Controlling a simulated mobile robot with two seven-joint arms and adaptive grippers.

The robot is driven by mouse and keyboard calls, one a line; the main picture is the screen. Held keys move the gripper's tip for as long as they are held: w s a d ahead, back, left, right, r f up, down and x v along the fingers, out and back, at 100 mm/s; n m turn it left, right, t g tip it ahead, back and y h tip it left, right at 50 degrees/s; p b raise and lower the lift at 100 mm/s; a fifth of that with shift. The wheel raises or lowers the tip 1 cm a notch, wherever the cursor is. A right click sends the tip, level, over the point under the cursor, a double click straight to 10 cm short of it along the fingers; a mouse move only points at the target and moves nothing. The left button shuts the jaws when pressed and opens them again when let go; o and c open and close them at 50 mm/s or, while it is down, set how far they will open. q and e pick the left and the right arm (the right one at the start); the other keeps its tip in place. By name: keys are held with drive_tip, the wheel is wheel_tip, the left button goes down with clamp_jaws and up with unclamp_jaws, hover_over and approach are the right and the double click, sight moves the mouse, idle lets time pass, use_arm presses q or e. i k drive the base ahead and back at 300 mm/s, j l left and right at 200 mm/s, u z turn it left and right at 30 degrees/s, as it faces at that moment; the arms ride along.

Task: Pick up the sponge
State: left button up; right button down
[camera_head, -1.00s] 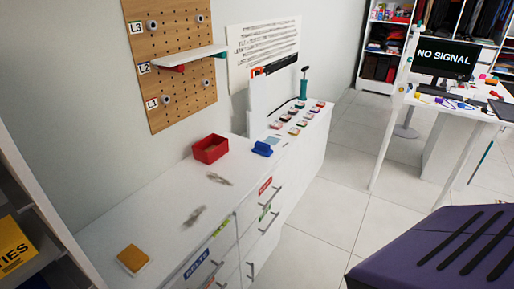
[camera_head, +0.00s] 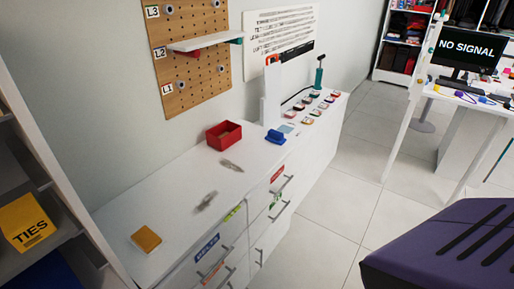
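A yellow-orange block that looks like the sponge (camera_head: 146,239) lies flat on the near left end of the white drawer cabinet top (camera_head: 174,211). Nothing touches it. Neither of my grippers shows in the head view, so I cannot see their state.
A red open box (camera_head: 223,135), a blue object (camera_head: 275,137) and two small grey items lie farther along the cabinet. A shelf unit with a yellow TIES box (camera_head: 26,222) stands at left. A purple padded object (camera_head: 443,252) fills the lower right. Tiled floor (camera_head: 325,215) is clear between.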

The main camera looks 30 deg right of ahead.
sight(275, 137)
drive_tip(key=i+l, duration=0.1)
drive_tip(key=l, duration=0.35)
drive_tip(key=i+l, duration=0.1)
drive_tip(key=l, duration=0.4)
drive_tip(key=i+l, duration=0.1)
drive_tip(key=l, duration=0.4)
drive_tip(key=i+l, duration=0.15)
drive_tip(key=l, duration=0.3)
drive_tip(key=u, duration=0.05)
